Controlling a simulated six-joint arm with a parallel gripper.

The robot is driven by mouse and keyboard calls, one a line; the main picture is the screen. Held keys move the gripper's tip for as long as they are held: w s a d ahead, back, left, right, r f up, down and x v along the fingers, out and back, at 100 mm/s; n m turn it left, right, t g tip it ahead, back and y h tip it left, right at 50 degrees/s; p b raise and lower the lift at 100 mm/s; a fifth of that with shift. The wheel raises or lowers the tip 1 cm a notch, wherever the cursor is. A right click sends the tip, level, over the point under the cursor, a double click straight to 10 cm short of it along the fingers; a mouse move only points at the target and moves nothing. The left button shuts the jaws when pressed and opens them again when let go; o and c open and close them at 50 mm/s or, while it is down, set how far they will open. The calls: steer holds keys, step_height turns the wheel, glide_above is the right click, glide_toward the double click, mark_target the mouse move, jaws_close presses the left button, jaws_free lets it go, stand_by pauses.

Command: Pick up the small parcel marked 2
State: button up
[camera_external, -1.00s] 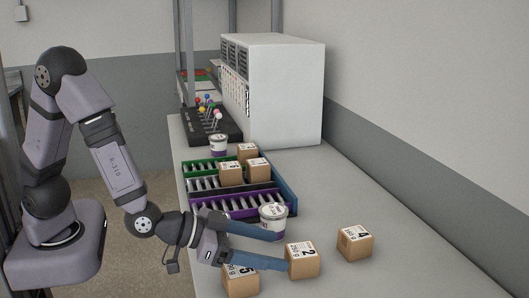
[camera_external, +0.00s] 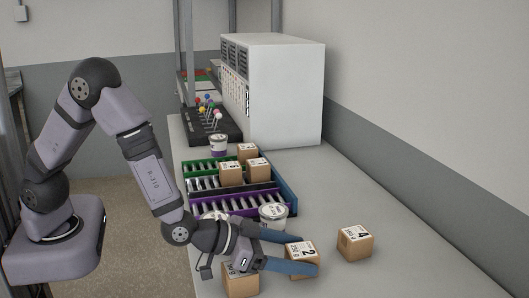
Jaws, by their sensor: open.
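The parcel marked 2 (camera_external: 299,254), a small brown box with a white label on top, stands on the bench near the front. My gripper (camera_external: 309,253) is open, its two blue fingers reaching in from the left. One finger lies along the box's far side and the other crosses in front of its near side, so the box shows between them. I cannot tell whether either finger touches it. The near finger hides part of the box's front.
A parcel marked 4 (camera_external: 354,244) stands to the right. Another parcel (camera_external: 240,285) is partly hidden under my gripper. A white tub (camera_external: 273,216) stands just behind the far finger. Roller racks (camera_external: 240,203) with more parcels lie farther back. The bench's right side is clear.

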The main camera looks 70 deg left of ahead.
mark_target(297, 250)
steer(key=shift+w, duration=0.1)
steer(key=c, duration=1.3)
step_height(297, 250, up, 10)
steer(key=shift+r, duration=0.1)
